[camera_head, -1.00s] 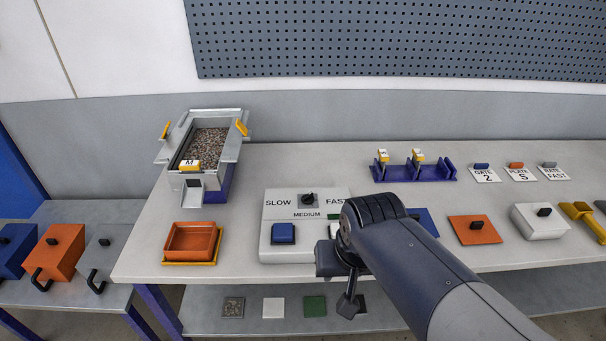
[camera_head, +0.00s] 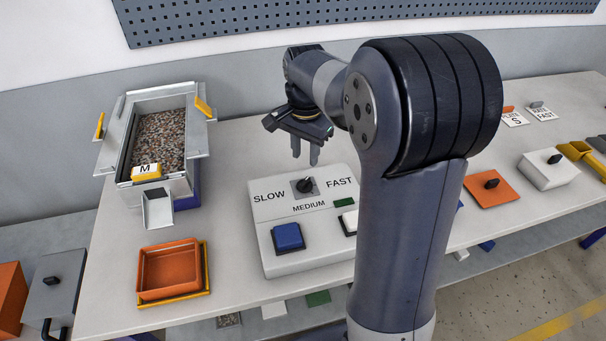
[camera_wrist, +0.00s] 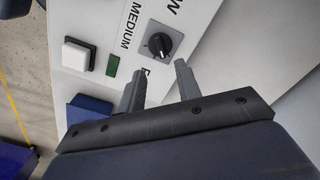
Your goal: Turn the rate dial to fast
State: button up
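The rate dial (camera_head: 305,185) is a black knob on a grey square plate on the white control box (camera_head: 262,235). Labels SLOW, MEDIUM and FAST surround it; FAST is on its right in the head view. The knob's white mark is small, and I cannot tell surely which label it points to. In the wrist view the dial (camera_wrist: 158,43) lies just beyond the fingertips. My gripper (camera_head: 304,160) is above and behind the dial, fingers pointing down. In the wrist view my gripper (camera_wrist: 160,80) has its two fingers apart with nothing between them.
A blue button (camera_head: 288,237) and a white button (camera_wrist: 77,54) sit on the box, with a green rectangle (camera_wrist: 112,66) nearby. A hopper of gravel (camera_head: 158,140) and an orange tray (camera_head: 170,270) stand left. A card (camera_head: 541,111) reads RATE FAST.

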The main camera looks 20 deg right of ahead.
aim_at(305, 181)
notch_tip(305, 181, down, 9)
jog(key=shift+r, duration=0.15)
jog(key=shift+c, duration=0.4)
grip_shut()
